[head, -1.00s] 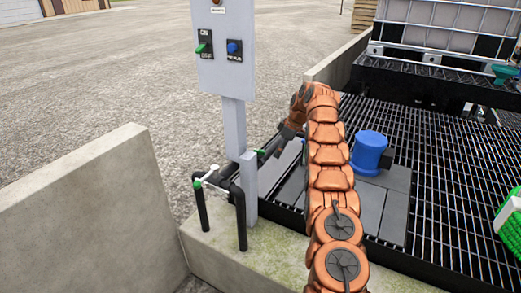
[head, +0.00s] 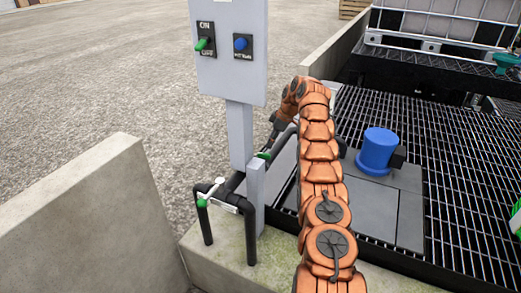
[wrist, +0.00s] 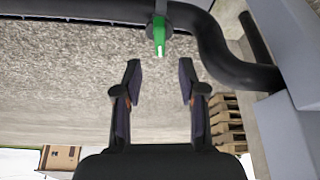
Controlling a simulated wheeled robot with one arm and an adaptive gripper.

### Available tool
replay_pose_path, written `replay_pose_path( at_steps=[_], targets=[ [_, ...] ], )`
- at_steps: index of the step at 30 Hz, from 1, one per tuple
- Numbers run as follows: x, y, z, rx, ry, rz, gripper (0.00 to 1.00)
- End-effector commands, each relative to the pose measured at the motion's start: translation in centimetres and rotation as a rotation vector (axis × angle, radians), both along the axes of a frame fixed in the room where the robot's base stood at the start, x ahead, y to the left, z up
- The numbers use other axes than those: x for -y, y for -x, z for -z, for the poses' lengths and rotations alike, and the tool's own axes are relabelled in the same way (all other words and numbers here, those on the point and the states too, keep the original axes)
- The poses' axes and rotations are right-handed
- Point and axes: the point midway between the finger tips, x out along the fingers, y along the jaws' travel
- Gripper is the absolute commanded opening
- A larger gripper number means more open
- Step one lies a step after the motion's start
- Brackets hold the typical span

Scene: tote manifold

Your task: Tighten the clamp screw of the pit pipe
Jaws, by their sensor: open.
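A black pit pipe (head: 250,228) bends down beside the grey post, with a white fitting (head: 212,190) on it.
A grey control box (head: 228,70) with a green switch and a blue button stands on a post (head: 241,135) close to my arm. A concrete wall (head: 85,215) is at left.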

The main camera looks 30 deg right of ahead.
Motion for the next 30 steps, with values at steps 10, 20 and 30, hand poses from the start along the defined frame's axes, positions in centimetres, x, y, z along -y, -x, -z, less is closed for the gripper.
replay_pose_path(
  at_steps=[10,20,30],
  targets=[
    [-0.8,-1.0,4.0,-0.001,-0.001,0.004,0.41],
    [-1.8,-1.9,6.7,-0.001,-0.001,0.003,0.41],
    [-1.9,-2.1,6.8,0.000,0.000,0.001,0.35]
  ],
)
